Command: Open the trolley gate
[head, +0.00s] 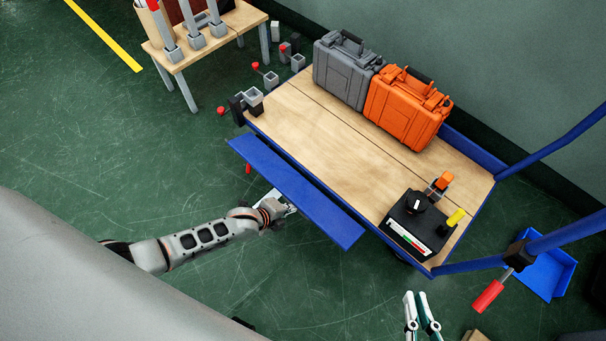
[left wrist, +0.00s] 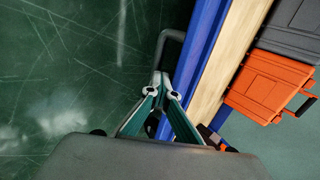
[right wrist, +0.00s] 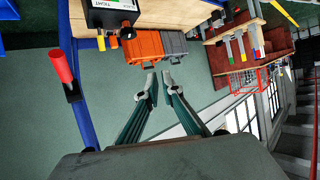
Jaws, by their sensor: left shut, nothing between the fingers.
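The trolley has a wooden deck (head: 320,130) with a blue gate panel (head: 300,193) along its near long side in the head view. My left gripper (head: 290,208) is at the outer side of this panel, near its middle. In the left wrist view its fingers (left wrist: 166,88) are shut and empty, with their tips close to a grey bent handle (left wrist: 172,42) beside the blue panel (left wrist: 196,60). I cannot tell whether they touch. My right gripper (head: 421,306) is off the trolley's near right corner. Its fingertips (right wrist: 159,82) are apart, with nothing between them.
A grey case (head: 343,72) and an orange case (head: 405,108) stand on the deck's far side. A black control box (head: 415,225) sits at its right end. A red-gripped lever (head: 488,296) sticks out near the right gripper. Floor left of the trolley is mostly clear.

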